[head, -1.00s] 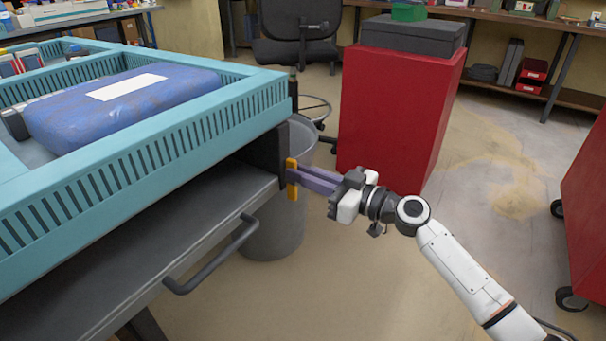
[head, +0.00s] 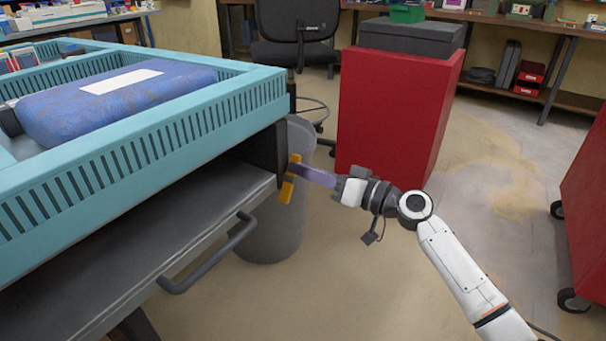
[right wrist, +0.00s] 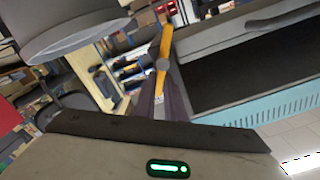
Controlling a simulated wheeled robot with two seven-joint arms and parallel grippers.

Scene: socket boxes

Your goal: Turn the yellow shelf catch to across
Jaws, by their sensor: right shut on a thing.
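The yellow shelf catch (head: 287,190) is a narrow bar on the dark post at the shelf's right front corner. In the head view it leans, neither fully upright nor level. The right wrist view also shows the yellow catch (right wrist: 167,40) with a grey round pivot at its middle. My right gripper (head: 300,171), with purple fingers, is shut on the catch. In the right wrist view the fingers (right wrist: 158,98) straddle one end of the bar, and part of that end is hidden. My left gripper is out of view.
The dark grey shelf (head: 150,235) has a bar handle (head: 215,260) in front. Above it, a teal slotted tray (head: 140,150) holds a blue package (head: 120,105). A grey bin (head: 275,235) stands behind the catch, and a red cabinet (head: 395,120) stands behind the right arm.

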